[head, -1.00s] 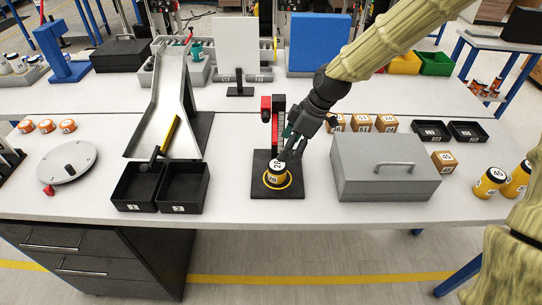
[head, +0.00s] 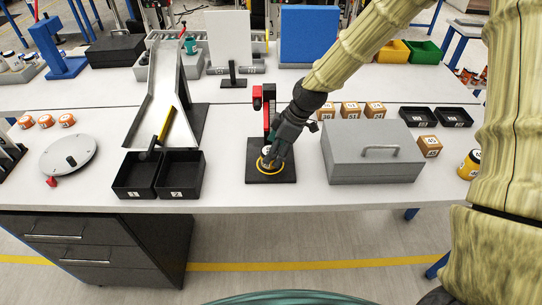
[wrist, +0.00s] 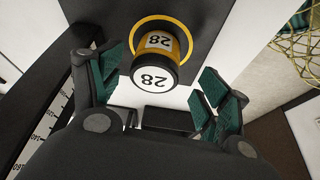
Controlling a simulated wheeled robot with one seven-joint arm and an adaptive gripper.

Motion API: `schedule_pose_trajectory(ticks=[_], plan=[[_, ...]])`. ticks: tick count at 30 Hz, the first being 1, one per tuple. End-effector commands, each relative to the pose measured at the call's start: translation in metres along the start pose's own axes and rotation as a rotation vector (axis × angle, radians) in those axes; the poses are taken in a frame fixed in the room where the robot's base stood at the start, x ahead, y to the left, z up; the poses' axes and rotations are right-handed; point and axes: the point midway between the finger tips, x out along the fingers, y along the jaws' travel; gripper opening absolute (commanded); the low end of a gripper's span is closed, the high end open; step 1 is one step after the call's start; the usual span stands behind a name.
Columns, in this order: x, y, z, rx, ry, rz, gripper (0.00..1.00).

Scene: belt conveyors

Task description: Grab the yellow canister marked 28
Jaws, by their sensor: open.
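The yellow canister marked 28 (wrist: 157,62) stands on a black base plate inside a yellow ring in the wrist view. Its white top label and side label both read 28. In the head view my gripper (head: 271,160) covers most of the canister. In the wrist view my gripper (wrist: 160,98) is open, with one green-padded finger on each side of the canister's near end. Gaps show between the pads and the canister. The black base plate (head: 288,177) carries a red and black upright (head: 268,105) behind the canister.
A grey box with a handle (head: 340,170) stands close to the right of the plate. Two black bins (head: 180,190) stand to the left, below a metal chute (head: 160,85). Small labelled boxes (head: 350,109) sit behind the grey box. Another yellow canister (head: 467,168) is at far right.

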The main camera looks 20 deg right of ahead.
Motion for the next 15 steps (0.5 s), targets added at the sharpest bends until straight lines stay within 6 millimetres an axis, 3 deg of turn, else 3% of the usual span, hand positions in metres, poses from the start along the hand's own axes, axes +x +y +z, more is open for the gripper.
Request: schedule_pose_trajectory(ticks=[7,15], plan=[[0.027,0.003,-0.001,0.0,-0.003,-0.005,0.76],[0.039,0.003,-0.001,0.001,-0.001,-0.002,0.76]])
